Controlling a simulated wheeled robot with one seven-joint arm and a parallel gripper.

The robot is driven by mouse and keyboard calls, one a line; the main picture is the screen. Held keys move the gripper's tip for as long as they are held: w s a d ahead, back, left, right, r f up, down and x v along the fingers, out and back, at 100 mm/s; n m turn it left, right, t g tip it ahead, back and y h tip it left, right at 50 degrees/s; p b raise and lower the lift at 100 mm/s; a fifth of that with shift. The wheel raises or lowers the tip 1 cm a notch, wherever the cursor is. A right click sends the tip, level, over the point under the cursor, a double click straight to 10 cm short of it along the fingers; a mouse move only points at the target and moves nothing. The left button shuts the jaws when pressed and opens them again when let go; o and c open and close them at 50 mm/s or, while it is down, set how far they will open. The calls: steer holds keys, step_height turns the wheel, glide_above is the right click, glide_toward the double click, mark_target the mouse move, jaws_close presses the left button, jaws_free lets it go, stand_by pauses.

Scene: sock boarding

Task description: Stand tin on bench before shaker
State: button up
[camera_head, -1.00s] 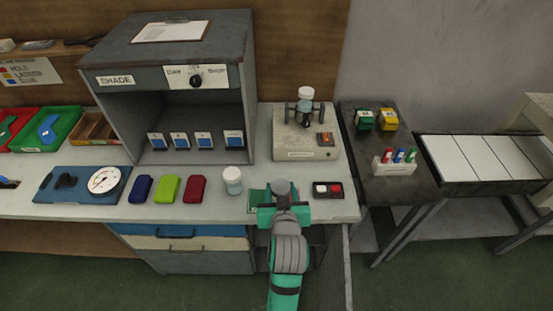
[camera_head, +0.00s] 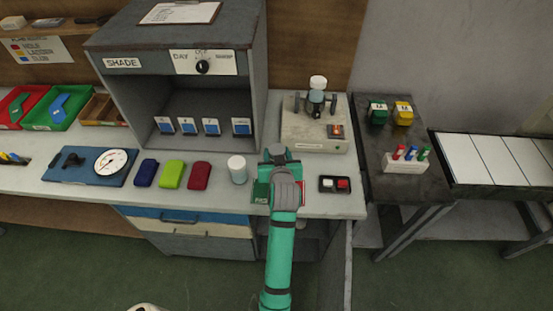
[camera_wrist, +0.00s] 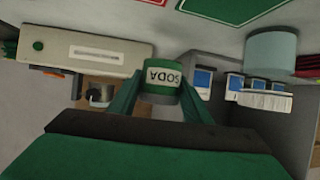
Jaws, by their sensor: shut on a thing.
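The tin (camera_wrist: 162,80) is green with a white label reading SODA, upside down in the wrist view. My gripper (camera_head: 278,160) is shut on it, with a finger on each side. In the head view my gripper hides the tin. My gripper is over the bench (camera_head: 330,203), just in front of and left of the shaker (camera_head: 310,142), a pale box with a jar clamped on top and an orange-lit switch. The shaker also shows in the wrist view (camera_wrist: 90,52). A green card (camera_head: 261,193) and a red-edged card lie under my wrist.
A small black tray (camera_head: 335,184) lies to the right. The grey shade cabinet (camera_head: 256,90) stands behind left. Bench in front of the shaker is narrow but bare.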

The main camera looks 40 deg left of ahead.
steer(key=shift+w+a+f, duration=0.2)
steer(key=shift+a+f, duration=0.25)
steer(key=shift+f, duration=0.1)
steer(key=shift+w+a+f, duration=0.2)
steer(key=shift+a+f, duration=0.2)
steer(key=shift+f, duration=0.1)
step_height(320, 180, down, 2)
steer(key=shift+d+f, duration=0.1)
steer(key=shift+f, duration=0.3)
steer(key=shift+f, duration=0.15)
steer(key=o, duration=1.1)
